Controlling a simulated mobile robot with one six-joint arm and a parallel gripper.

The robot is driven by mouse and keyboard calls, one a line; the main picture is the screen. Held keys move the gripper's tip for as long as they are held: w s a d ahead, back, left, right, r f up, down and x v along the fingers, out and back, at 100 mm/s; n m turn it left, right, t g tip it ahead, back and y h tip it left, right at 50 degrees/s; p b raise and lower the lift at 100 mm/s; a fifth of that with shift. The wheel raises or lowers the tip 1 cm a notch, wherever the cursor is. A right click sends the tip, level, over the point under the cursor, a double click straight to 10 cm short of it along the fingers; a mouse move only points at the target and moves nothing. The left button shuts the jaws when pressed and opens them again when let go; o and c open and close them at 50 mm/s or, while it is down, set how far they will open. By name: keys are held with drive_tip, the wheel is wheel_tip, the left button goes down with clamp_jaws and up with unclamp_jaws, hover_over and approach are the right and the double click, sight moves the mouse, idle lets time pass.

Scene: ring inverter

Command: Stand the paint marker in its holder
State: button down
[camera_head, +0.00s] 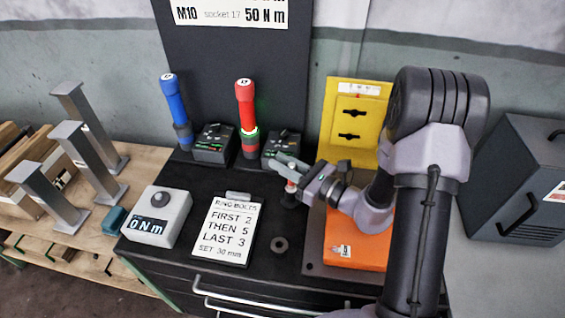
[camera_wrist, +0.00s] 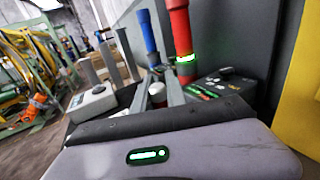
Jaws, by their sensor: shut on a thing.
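My gripper (camera_head: 287,171) is over the black bench top, right of the middle of the head view, and is shut on the paint marker. The marker (camera_head: 291,187) shows as a short white and red piece just below the fingers. In the wrist view its white and red end (camera_wrist: 157,91) shows between the two fingers. A dark round piece (camera_head: 288,201) is directly under it; I cannot tell whether this is the holder or the marker's own lower part. A small dark ring (camera_head: 279,244) lies on the bench in front.
A blue-handled wrench (camera_head: 172,101) and a red-handled wrench (camera_head: 245,103) stand behind. A note board (camera_head: 225,229) and a 0 Nm gauge (camera_head: 156,216) are at left. An orange block (camera_head: 357,240) and a yellow panel (camera_head: 352,118) are close to my arm.

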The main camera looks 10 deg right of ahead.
drive_tip(key=shift+f, duration=0.15)
drive_tip(key=c, duration=1.3)
unclamp_jaws()
drive_tip(key=shift+d, duration=0.1)
